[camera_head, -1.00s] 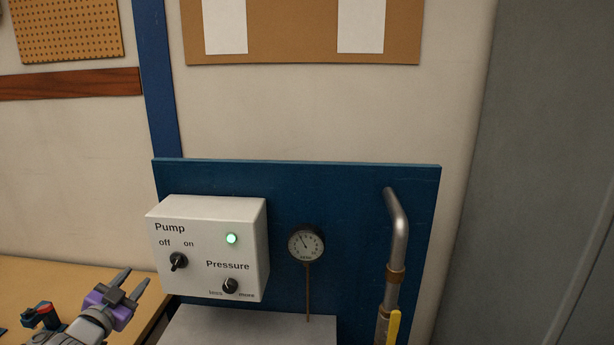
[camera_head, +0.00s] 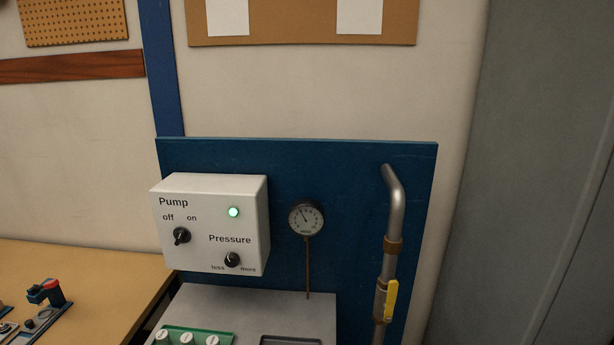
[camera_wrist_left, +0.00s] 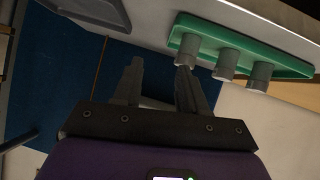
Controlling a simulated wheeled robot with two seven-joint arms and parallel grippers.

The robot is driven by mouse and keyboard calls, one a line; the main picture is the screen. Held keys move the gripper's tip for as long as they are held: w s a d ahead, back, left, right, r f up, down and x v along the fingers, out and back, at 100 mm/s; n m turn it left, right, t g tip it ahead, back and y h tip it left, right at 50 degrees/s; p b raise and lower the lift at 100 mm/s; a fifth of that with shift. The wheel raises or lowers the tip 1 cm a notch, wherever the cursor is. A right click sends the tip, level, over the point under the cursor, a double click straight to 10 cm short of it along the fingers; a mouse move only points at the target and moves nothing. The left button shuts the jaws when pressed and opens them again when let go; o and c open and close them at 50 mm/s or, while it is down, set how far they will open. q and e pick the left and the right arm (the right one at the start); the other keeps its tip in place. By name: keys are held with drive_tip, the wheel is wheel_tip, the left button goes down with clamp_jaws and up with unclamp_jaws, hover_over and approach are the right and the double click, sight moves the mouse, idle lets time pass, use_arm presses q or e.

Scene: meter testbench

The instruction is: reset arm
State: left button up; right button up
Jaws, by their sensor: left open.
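My left gripper (camera_wrist_left: 160,82) shows only in the left wrist view. Its two grey fingers are apart with nothing between them. One fingertip lies, in the picture, right by a grey cylinder (camera_wrist_left: 188,45) in a green tray (camera_wrist_left: 240,52); I cannot tell whether they touch. My left arm is out of the head view, and my right gripper is in neither view. The white pump box (camera_head: 212,225) has a green lamp (camera_head: 234,212) lit, a pump knob (camera_head: 182,236) and a pressure knob (camera_head: 232,260).
A round gauge (camera_head: 306,218) and a pipe with a yellow-handled valve (camera_head: 391,300) are on the blue panel (camera_head: 340,180). The grey bench top (camera_head: 250,305) carries the green tray and a dark tray (camera_head: 290,341). A red-and-blue device (camera_head: 46,292) sits on the wooden table (camera_head: 100,275).

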use_arm(q)
drive_tip(key=s+d+f+n+g+h+b, duration=0.1)
drive_tip(key=s+d+f+g, duration=0.2)
drive_tip(key=s+d+f, duration=0.4)
drive_tip(key=s+d+f+n+g+b, duration=0.1)
drive_tip(key=s+d+f+g, duration=0.15)
drive_tip(key=s+f, duration=0.4)
drive_tip(key=s+d+f+g+b, duration=0.1)
drive_tip(key=s+d+f+g, duration=0.1)
drive_tip(key=s+f, duration=0.3)
drive_tip(key=s+d+f+n+g+b, duration=0.1)
drive_tip(key=s+d+f+g, duration=0.2)
drive_tip(key=s, duration=0.7)
wheel_tip(320, 180, down, 3)
drive_tip(key=shift+d+r+h+b, duration=0.1)
drive_tip(key=shift+d+h+b, duration=0.25)
drive_tip(key=shift+d, duration=0.55)
